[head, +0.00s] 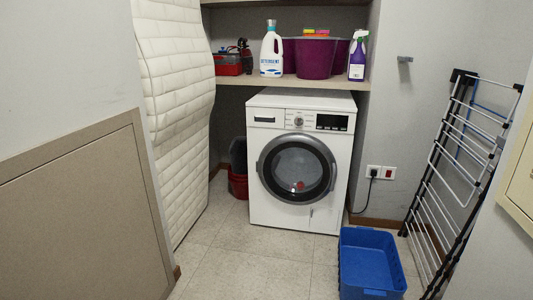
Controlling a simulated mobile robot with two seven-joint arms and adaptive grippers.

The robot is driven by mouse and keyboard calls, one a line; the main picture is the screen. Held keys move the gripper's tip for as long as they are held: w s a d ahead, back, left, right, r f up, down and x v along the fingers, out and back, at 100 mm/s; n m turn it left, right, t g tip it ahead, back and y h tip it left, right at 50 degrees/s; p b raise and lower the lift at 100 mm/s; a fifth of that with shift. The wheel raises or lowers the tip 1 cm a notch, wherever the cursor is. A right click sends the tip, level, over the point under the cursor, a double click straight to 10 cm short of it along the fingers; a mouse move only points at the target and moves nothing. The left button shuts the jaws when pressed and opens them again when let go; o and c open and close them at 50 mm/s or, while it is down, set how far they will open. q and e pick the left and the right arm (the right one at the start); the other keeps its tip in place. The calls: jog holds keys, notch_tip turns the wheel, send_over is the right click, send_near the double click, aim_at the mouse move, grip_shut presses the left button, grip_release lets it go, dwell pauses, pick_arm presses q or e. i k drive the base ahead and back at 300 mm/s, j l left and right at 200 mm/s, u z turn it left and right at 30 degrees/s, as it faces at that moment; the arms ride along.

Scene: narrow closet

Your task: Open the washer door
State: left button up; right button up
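A white front-loading washer (258,205) stands at the back of the closet, under a shelf. Its round door (297,168) has a grey ring around dark glass and looks shut. Something small and red shows through the glass. A control panel with a knob and a dark display (332,122) runs along the top front. Neither of my grippers is in the head view.
A blue basket (370,240) stands on the floor just right of the washer front. A folding drying rack (440,200) leans at the right wall, and a quilted white mattress (180,110) stands at the left. The tiled floor (240,262) before the washer is clear.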

aim_at(309, 142)
jog(key=i+j+z, duration=0.1)
jog(key=i+z, duration=0.2)
jog(key=i, duration=0.15)
jog(key=i+j+z, duration=0.15)
jog(key=i+z, duration=0.15)
jog(key=i, duration=0.15)
jog(key=i+j+z, duration=0.3)
jog(key=i, duration=0.1)
